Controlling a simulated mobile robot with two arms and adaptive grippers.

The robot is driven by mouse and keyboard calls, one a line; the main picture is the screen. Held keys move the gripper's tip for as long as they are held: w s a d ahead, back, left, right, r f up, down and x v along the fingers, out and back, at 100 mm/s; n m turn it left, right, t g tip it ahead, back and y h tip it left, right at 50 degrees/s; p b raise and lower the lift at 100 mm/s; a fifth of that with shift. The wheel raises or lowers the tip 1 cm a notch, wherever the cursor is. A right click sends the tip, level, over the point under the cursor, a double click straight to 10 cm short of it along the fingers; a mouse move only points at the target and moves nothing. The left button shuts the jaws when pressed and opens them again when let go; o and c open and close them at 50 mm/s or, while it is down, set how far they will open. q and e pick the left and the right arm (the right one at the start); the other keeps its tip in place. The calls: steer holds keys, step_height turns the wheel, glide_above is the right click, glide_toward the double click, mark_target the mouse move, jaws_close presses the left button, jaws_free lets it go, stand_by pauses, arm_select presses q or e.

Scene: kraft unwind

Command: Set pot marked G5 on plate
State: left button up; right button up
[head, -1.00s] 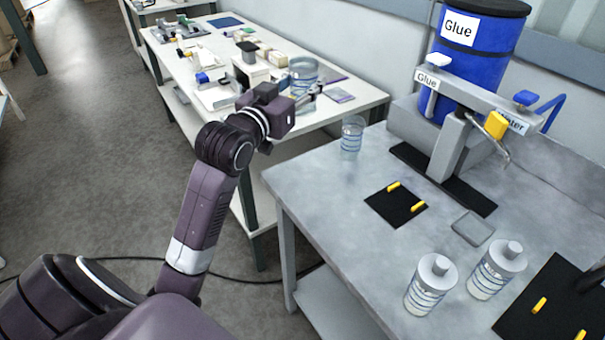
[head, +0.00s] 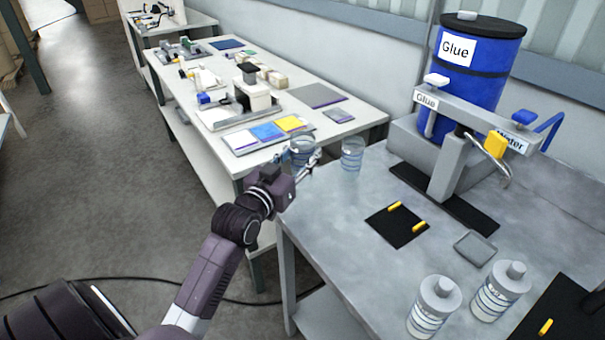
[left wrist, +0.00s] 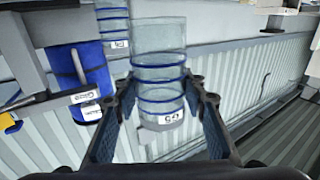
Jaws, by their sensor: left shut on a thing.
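My left gripper (head: 304,164) is shut on a clear pot (head: 302,148) with blue rings. In the left wrist view the pot (left wrist: 158,62) sits between both fingers, and its white label appears to read G5. In the head view the pot is held up near the left back corner of the grey table, left of a similar clear pot (head: 352,156). A black plate with two yellow pegs (head: 390,232) lies on the table to the right of my gripper. A small grey square plate (head: 475,248) lies further right. My right gripper is not in view.
A blue glue drum (head: 470,75) and a grey dispenser stand (head: 446,168) are at the back of the grey table (head: 345,240). Two lidded bottles (head: 434,305) stand at the front right. A white table (head: 350,108) with parts and coloured cards is behind.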

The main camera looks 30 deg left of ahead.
arm_select(q)
steer(key=shift+f+p, duration=0.3)
steer(key=shift+f, duration=2.55)
steer(key=shift+f, duration=0.1)
steer(key=shift+f, duration=0.15)
steer(key=o, duration=1.2)
